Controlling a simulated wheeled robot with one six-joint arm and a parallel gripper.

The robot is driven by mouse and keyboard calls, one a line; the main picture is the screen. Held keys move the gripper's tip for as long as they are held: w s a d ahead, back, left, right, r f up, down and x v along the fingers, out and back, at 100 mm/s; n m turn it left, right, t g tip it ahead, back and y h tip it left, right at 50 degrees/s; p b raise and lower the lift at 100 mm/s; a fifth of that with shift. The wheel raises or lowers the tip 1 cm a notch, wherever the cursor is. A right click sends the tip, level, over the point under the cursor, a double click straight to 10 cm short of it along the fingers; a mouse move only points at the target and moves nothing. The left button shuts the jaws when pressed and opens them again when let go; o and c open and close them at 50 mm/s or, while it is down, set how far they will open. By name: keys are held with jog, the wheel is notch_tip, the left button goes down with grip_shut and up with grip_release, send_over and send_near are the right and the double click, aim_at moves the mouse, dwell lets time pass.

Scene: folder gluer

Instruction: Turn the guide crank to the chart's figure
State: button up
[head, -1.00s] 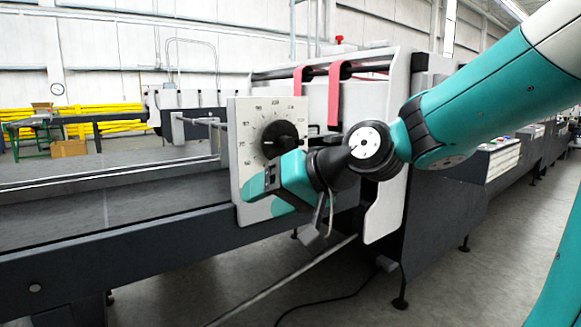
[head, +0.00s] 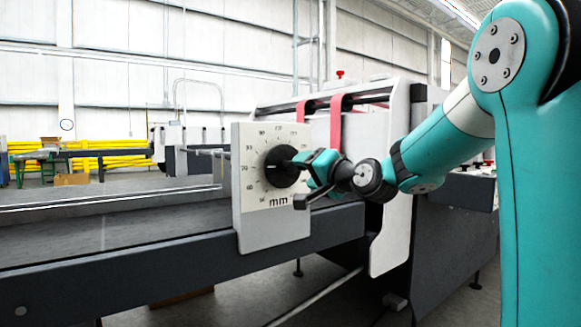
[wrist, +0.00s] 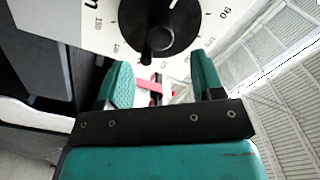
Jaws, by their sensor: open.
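The guide crank (head: 281,166) is a round black knob on a white dial plate (head: 254,215) with printed figures and "mm". In the wrist view the crank (wrist: 159,14) is at the top centre, with a small black handle (wrist: 147,46) pointing down towards my gripper. My gripper (head: 307,163) is at the crank's right side in the head view. In the wrist view its two teal fingers (wrist: 162,82) are open, with the handle's end in line with the gap between them. I cannot tell whether a finger touches it. The fingers hold nothing. No separate chart shows.
The plate stands on the dark side rail (head: 180,277) of the machine. Open floor lies in front.

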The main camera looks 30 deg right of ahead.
aim_at(293, 168)
jog(key=w, duration=0.7)
jog(key=shift+a, duration=0.15)
